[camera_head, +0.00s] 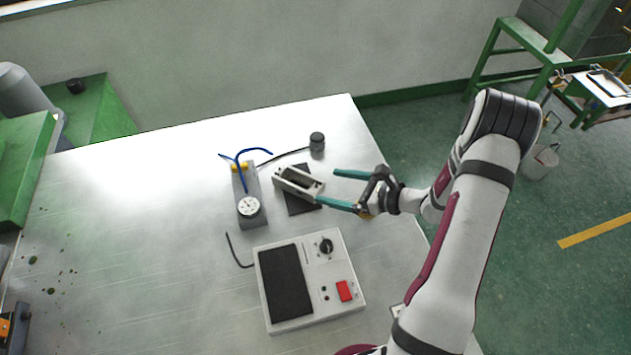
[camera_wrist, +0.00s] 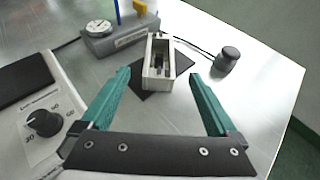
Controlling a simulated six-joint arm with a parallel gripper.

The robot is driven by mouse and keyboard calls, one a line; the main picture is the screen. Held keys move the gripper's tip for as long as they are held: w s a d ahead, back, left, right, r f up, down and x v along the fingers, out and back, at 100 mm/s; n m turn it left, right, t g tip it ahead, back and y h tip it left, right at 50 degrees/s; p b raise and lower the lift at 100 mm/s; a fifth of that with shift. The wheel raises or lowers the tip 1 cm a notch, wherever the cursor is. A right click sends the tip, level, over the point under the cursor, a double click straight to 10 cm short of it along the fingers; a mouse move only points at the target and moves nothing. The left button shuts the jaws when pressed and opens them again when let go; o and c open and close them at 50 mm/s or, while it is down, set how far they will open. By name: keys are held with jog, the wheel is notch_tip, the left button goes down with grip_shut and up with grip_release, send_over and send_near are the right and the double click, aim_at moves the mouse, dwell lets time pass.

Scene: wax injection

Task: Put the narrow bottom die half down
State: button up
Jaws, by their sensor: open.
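The narrow bottom die half seems to be the light grey, open-topped block with a dark cavity (camera_head: 289,176) on the table. It also shows in the wrist view (camera_wrist: 150,67), resting on a dark mat (camera_head: 297,203). My gripper (camera_head: 343,189) is open, with its two teal fingers pointing toward the block. In the wrist view the fingers (camera_wrist: 160,80) are spread wide, and the block lies ahead between their lines, a little left of centre. Nothing is held between them. In the head view one finger reaches close to the block's near end; whether they touch is unclear.
A grey injector block with a round gauge (camera_head: 248,206) and blue tubes stands left of the mat. A white control box (camera_head: 310,278) with a knob and red switch stands in front. A dark cylinder (camera_head: 317,140) on a cable is behind. The left of the table is mostly free.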

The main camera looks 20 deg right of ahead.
jog(key=shift+s+d+r, duration=0.25)
jog(key=shift+s+d, duration=0.05)
jog(key=s+a+r+n+g, duration=0.9)
jog(key=s+a+r+n, duration=0.25)
jog(key=a+r, duration=0.25)
jog(key=s+d+r+n+h, duration=0.1)
jog(key=s+n+h, duration=0.3)
jog(key=s, duration=0.3)
jog(key=s+d+r+n+h, duration=0.1)
jog(key=s+n+h, duration=0.2)
jog(key=s+n, duration=0.3)
jog(key=shift+s+d+r+g+h, duration=0.25)
jog(key=shift+s+d+g+h, duration=0.15)
jog(key=shift+s, duration=0.75)
